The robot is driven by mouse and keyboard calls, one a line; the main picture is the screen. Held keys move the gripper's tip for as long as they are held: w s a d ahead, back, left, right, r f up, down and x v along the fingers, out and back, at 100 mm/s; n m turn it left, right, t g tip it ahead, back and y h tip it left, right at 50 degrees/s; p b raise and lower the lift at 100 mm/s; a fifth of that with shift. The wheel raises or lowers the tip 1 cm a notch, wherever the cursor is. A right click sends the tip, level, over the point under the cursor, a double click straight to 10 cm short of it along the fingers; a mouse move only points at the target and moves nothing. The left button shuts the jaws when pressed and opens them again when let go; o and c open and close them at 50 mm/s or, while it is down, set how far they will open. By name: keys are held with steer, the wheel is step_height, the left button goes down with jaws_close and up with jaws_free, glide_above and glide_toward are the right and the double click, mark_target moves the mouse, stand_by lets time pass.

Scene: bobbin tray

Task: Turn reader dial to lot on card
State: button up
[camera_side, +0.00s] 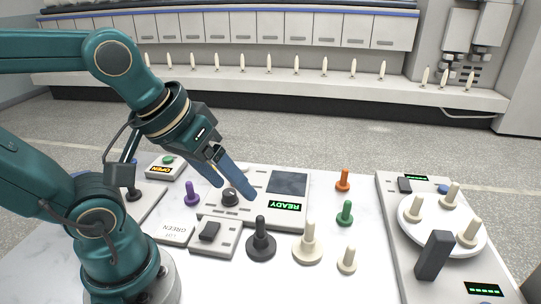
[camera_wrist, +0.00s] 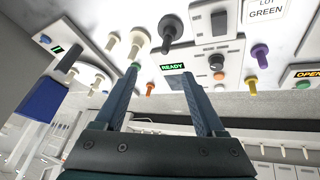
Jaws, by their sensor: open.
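The reader (camera_side: 262,217) is a pale box with a dark screen (camera_side: 289,182) and a green READY display (camera_side: 286,207). Its dark round dial (camera_side: 230,197) is on the left of its top; the dial also shows in the wrist view (camera_wrist: 216,62). The dial's pointing direction is too small to tell. The card (camera_side: 173,233) lies on the table and reads LOT GREEN, clearer in the wrist view (camera_wrist: 265,10). My gripper (camera_side: 236,192) is open and empty, its blue fingers over the reader near the dial. In the wrist view the dial is right of both fingers (camera_wrist: 160,72).
Purple (camera_side: 192,194), orange (camera_side: 343,180) and green (camera_side: 345,213) pegs stand around the reader. Black (camera_side: 261,240) and cream bobbins (camera_side: 307,244) stand in front. A grey device with a white turntable (camera_side: 408,237) is at right. An OPEN-labelled box (camera_side: 165,168) is behind left.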

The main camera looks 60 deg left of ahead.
steer(key=w+a+n+g, duration=0.1)
steer(key=w+a+n, duration=0.25)
steer(key=n, duration=0.35)
steer(key=n+g, duration=0.5)
steer(key=n, duration=0.4)
glide_above(229, 192)
step_height(229, 192, down, 9)
steer(key=shift+f, duration=2.6)
jaws_close()
